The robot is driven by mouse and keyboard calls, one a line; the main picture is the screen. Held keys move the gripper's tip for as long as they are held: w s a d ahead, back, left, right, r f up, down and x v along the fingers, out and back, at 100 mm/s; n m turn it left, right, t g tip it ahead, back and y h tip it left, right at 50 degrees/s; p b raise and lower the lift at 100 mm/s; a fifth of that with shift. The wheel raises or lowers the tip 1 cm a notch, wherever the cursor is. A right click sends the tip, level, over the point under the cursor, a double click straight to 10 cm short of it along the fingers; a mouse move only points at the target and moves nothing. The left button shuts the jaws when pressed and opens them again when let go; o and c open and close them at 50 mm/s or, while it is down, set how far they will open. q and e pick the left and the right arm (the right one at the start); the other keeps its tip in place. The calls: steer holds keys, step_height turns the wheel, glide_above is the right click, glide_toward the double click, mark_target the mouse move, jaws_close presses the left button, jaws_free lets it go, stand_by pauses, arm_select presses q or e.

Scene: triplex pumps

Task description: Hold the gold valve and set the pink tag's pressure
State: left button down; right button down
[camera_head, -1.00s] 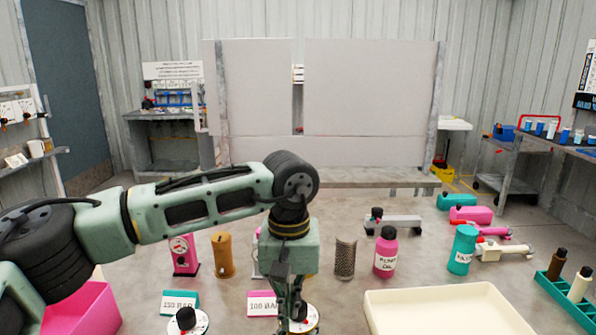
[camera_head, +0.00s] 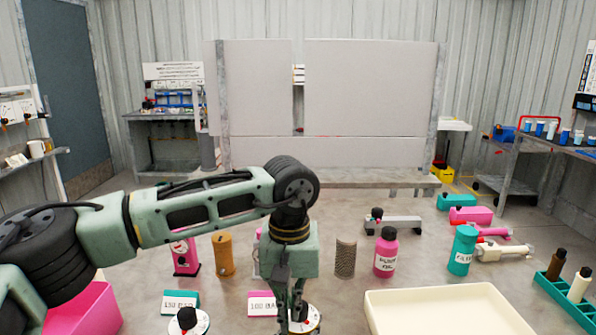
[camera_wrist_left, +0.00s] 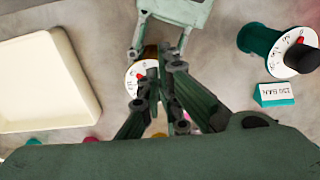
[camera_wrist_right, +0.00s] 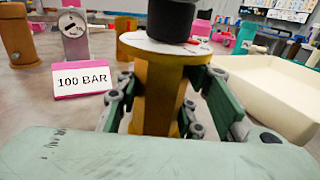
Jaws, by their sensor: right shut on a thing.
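The gold valve (camera_wrist_right: 158,95) stands upright in the right wrist view, with a white dial and a black knob (camera_wrist_right: 172,18) on top. My right gripper (camera_wrist_right: 157,115) is shut on its body from both sides. The pink tag (camera_wrist_right: 82,79) beside it reads 100 BAR; it also shows in the head view (camera_head: 262,303). My left gripper (camera_head: 296,312) points down over the white dial (camera_head: 312,326). In the left wrist view its fingertips (camera_wrist_left: 160,80) are close together over the dial (camera_wrist_left: 133,74); they cover the knob, and I cannot tell whether they touch it.
A second dial valve (camera_head: 186,322) with a teal tag (camera_head: 181,303) stands to the left. A cream tray (camera_head: 440,312) lies to the right. A pink bottle (camera_head: 386,252), a teal bottle (camera_head: 462,252) and a pink bin (camera_head: 85,310) stand around.

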arm_select(q)
steer(key=shift+s+d+f, duration=0.2)
steer(key=shift+d+f, duration=0.15)
steer(key=shift+f, duration=0.1)
steer(key=shift+s+d, duration=0.2)
steer(key=shift+d, duration=0.95)
steer(key=shift+w+d, duration=0.1)
steer(key=shift+w, duration=0.05)
steer(key=shift+s+d, duration=0.1)
steer(key=shift+s, duration=0.1)
glide_toward(307, 314)
steer(key=shift+s, duration=1.15)
steer(key=shift+d+f, duration=0.1)
steer(key=shift+f, duration=0.25)
